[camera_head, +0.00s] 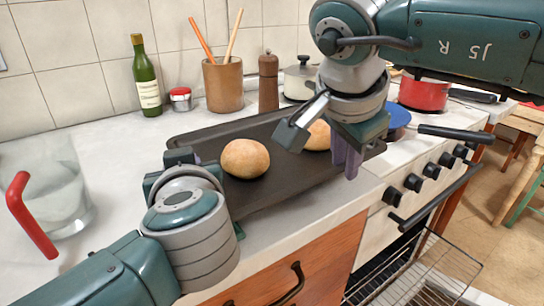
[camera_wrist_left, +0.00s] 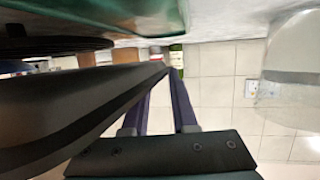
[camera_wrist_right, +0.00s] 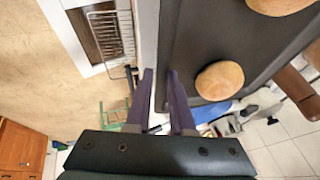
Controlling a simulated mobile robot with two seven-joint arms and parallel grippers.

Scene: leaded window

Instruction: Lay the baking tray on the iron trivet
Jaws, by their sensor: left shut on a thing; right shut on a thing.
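The dark baking tray (camera_head: 290,185) is held roughly level over the counter, with two round bread rolls, one (camera_head: 246,158) at its middle and one (camera_head: 318,135) partly behind my right arm. My right gripper (camera_head: 348,165) is shut on the tray's right end; the tray edge also shows between its fingers in the right wrist view (camera_wrist_right: 185,45). My left gripper (camera_wrist_left: 170,75) is shut on the tray's left side. In the left wrist view, a gap shows between tray and counter, with a dark low shape (camera_wrist_left: 50,44) there. I cannot tell whether this is the trivet.
A glass jug (camera_head: 45,190) with a red handle stands at left. A bottle (camera_head: 147,80), red-lidded jar (camera_head: 180,99), utensil crock (camera_head: 223,85) and mill (camera_head: 268,82) stand behind the tray. The stove at right holds a red pot (camera_head: 424,94) and a blue pan (camera_head: 398,115).

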